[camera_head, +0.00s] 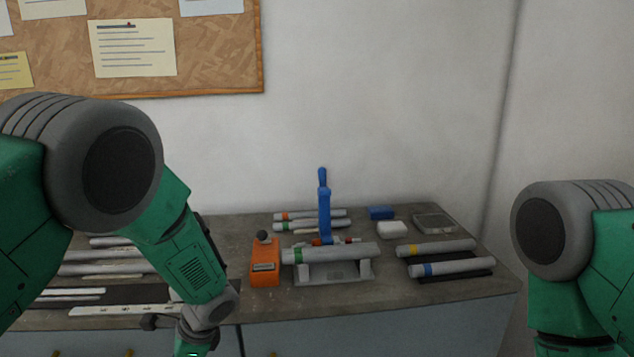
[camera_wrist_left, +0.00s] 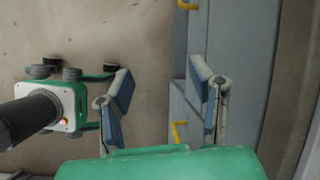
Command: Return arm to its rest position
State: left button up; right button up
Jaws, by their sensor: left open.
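My left arm (camera_head: 185,250) comes in from the left in the head view and bends down in front of the bench's front edge. Its hand is cut off by the bottom of that picture. In the left wrist view my left gripper (camera_wrist_left: 162,88) has its two blue-grey fingers wide apart, with nothing between them. Below it are the bench's blue-grey front and yellow handles. My right arm (camera_head: 570,250) shows at the right edge of the head view, clear of the bench; its gripper is out of frame.
The bench (camera_head: 420,303) holds a grey jig cradle (camera_head: 335,272) with a green-banded tube (camera_head: 330,254), a blue clamp (camera_head: 324,212) and an orange box (camera_head: 265,265). Banded tubes (camera_head: 452,268) lie at right; more tubes and strips lie at left. A wall stands behind.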

pick_arm(q)
jog(key=s+f+n+g+h+b, duration=0.1)
jog(key=s+f+n+h+b, duration=0.5)
jog(key=s+f, duration=1.15)
jog(key=s+a+n+t, duration=0.1)
jog(key=s+a+n, duration=0.1)
jog(key=s+n, duration=0.5)
jog(key=shift+s+r+t+y, duration=0.3)
jog(key=shift+s+r+t, duration=0.1)
jog(key=shift+s, duration=2.7)
pick_arm(e)
notch_tip(320, 180, down, 6)
jog(key=shift+a, duration=0.35)
pick_arm(q)
jog(key=shift+a+f, duration=0.1)
jog(key=shift+a, duration=0.2)
pick_arm(e)
jog(key=shift+a, duration=0.2)
